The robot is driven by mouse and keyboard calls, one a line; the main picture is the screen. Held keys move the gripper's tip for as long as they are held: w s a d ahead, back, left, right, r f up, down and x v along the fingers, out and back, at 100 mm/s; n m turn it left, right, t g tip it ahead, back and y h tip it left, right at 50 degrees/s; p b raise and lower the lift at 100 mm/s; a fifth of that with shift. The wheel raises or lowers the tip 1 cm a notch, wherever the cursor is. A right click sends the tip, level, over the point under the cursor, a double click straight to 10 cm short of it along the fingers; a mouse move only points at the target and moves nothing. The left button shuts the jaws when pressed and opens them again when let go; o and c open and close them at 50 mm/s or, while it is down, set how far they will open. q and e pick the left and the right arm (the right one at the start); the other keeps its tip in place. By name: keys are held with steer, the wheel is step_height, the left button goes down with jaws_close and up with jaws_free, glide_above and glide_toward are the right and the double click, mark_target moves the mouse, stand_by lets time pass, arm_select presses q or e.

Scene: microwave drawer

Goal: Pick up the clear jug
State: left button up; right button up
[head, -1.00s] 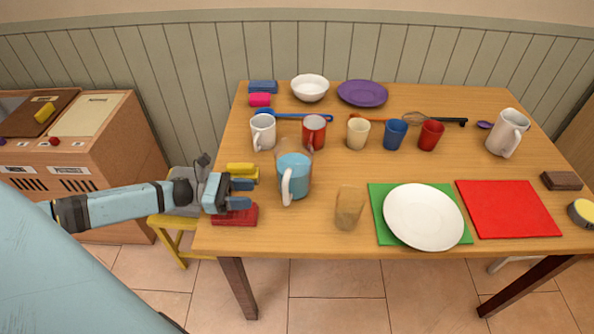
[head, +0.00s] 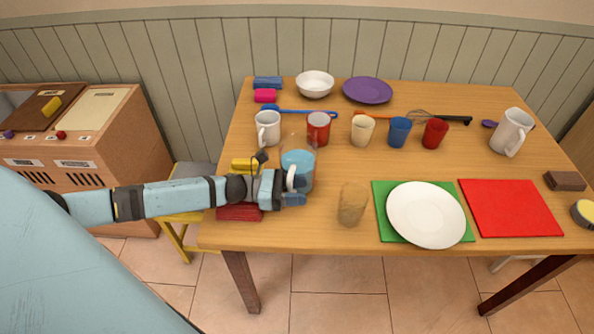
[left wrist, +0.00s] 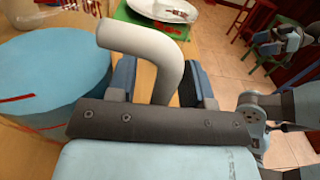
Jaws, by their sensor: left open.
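The clear jug (head: 303,166) stands on the table's left part, with light blue showing in it and a white handle (head: 291,177) facing the front. My left gripper (head: 290,190) is at the handle, low on the jug's front side. In the left wrist view the blue of the jug (left wrist: 55,70) fills the left side, and the white curved handle (left wrist: 150,55) stands between the two blue fingers of the left gripper (left wrist: 160,85). The fingers are apart on both sides of the handle.
A red block (head: 239,212) and a yellow block (head: 245,165) lie beside my left gripper. An amber glass (head: 352,204) stands right of the jug. A white plate (head: 427,215) lies on a green mat. Mugs and cups stand behind; a red mat (head: 510,208) lies right.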

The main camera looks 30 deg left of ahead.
arm_select(q)
jaws_close()
steer(key=shift+r, duration=0.1)
stand_by(0.3)
